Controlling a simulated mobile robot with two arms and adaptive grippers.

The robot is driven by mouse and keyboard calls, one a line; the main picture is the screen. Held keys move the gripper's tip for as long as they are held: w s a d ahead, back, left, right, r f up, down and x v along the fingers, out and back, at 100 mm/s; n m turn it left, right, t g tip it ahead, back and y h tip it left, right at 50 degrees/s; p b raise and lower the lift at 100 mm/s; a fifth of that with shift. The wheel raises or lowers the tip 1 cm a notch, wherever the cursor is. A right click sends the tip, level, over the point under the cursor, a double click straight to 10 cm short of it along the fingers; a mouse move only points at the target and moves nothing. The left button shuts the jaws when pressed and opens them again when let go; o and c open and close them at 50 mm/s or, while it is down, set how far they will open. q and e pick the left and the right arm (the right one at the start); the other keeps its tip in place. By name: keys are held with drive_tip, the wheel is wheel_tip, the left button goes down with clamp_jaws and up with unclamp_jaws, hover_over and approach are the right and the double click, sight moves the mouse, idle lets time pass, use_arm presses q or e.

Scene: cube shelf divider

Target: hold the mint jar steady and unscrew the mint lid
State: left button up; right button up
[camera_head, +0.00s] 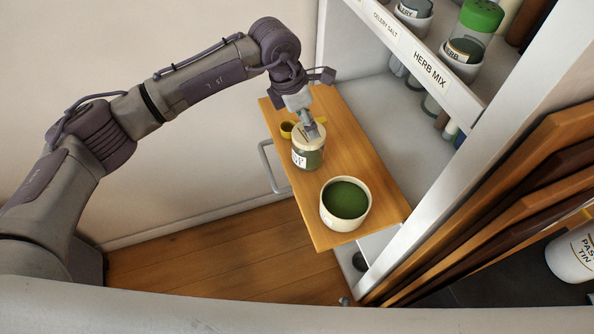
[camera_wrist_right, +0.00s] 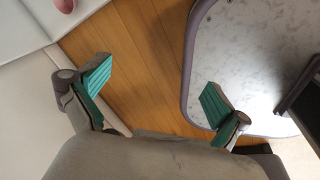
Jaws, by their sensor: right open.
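A small glass jar (camera_head: 308,156) with dark green contents, a pale lid (camera_head: 303,136) and a partly readable white label stands upright on the wooden pull-out board (camera_head: 352,140). I cannot read whether it is the mint jar. My left gripper (camera_head: 314,132) is right at the lid from above, its fingers over the top. Whether they are closed on the lid is unclear. My right gripper (camera_wrist_right: 155,92) is open and empty in the right wrist view, above a wood floor. It is not visible in the head view.
A cream bowl (camera_head: 328,214) of green contents sits nearer on the board. A shelf with a HERB MIX label (camera_head: 430,70) and jars rises to the right. A grey rounded panel (camera_wrist_right: 250,50) is beside my right gripper.

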drive_tip(key=w+a+r+n+t, duration=0.3)
drive_tip(key=w+a+r+n, duration=0.8)
drive_tip(key=a+r, duration=0.15)
drive_tip(key=w+a+r+n+t, duration=0.2)
drive_tip(key=a+r+n, duration=0.2)
drive_tip(key=r, duration=0.5)
drive_tip(key=w+a+r+n+t, duration=0.2)
drive_tip(key=w+a+r+n, duration=0.15)
drive_tip(key=r, duration=0.55)
drive_tip(key=w+d+r+t+h, duration=0.1)
drive_tip(key=w+d+r, duration=0.1)
drive_tip(key=r, duration=0.2)
drive_tip(key=w+d+r+t+h, duration=0.1)
drive_tip(key=w+d+r, duration=0.1)
drive_tip(key=r, duration=0.3)
drive_tip(key=w+d+r+n+t+h, duration=0.1)
drive_tip(key=w+d+r+t, duration=0.1)
drive_tip(key=r, duration=0.2)
drive_tip(key=shift+w+d+r, duration=0.15)
drive_tip(key=shift+w+r, duration=0.1)
drive_tip(key=shift+r, duration=0.05)
drive_tip(key=x, duration=1.2)
drive_tip(key=shift+d+f, duration=0.1)
drive_tip(key=shift+f, duration=0.05)
